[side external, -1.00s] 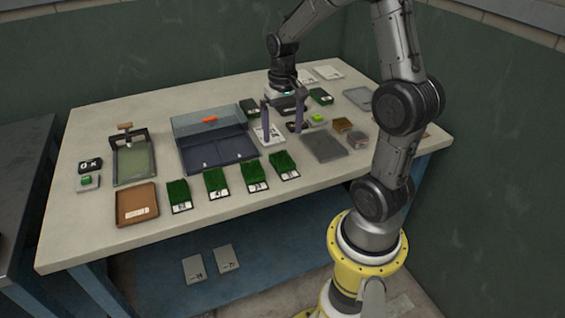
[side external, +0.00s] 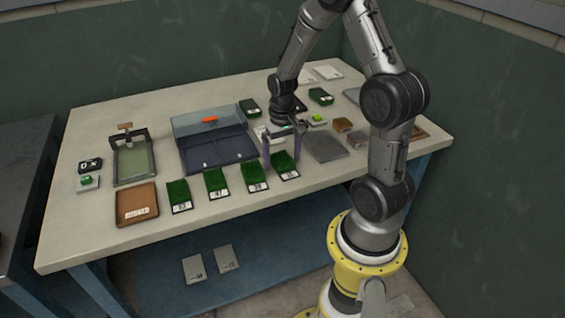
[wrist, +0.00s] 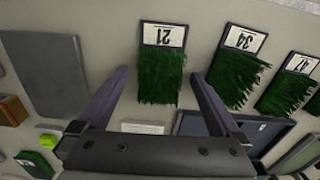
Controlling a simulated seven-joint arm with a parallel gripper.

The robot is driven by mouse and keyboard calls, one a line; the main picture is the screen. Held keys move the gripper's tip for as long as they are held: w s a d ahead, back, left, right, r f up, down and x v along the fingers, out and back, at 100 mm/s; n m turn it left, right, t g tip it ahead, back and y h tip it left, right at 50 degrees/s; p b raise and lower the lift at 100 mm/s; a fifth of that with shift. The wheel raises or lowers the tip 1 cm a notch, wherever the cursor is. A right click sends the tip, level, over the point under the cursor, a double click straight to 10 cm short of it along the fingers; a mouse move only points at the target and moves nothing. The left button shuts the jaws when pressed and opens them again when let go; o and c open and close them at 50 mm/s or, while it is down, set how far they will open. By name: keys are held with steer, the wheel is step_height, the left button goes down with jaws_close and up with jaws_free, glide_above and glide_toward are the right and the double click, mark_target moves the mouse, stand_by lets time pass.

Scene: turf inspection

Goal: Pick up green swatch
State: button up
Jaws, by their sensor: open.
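Several green turf swatches with white number labels lie in a row along the table's front. The right-most swatch (side external: 284,167) is partly behind my gripper (side external: 282,160). In the wrist view, this swatch (wrist: 160,78), labelled 21, lies between the two spread fingers of my gripper (wrist: 158,74), with a gap on both sides. The fingers are open and empty; their height above the table is hard to tell. Swatch 34 (wrist: 235,78) lies just right of the right finger. Two more green swatches, one at the back middle (side external: 250,107) and one at the back right (side external: 320,96), lie apart.
A dark tray with a clear lid (side external: 210,128) stands left of my gripper. A flat grey plate (side external: 325,147) lies to its right. A brown tray (side external: 137,203) and a framed green device (side external: 133,160) stand at the left.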

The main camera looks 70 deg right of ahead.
mark_target(284, 159)
steer(key=c, duration=1.3)
steer(key=shift+r, duration=0.1)
steer(key=shift+c, duration=0.2)
steer(key=shift+r, duration=0.25)
steer(key=r, duration=0.3)
steer(key=shift+s+a+r, duration=0.1)
steer(key=shift+s+r, duration=0.05)
steer(key=shift+s, duration=0.05)
steer(key=s+a+r, duration=0.7)
steer(key=s+r, duration=0.2)
steer(key=s, duration=0.2)
steer(key=shift+s+a, duration=0.15)
steer(key=shift+a, duration=0.15)
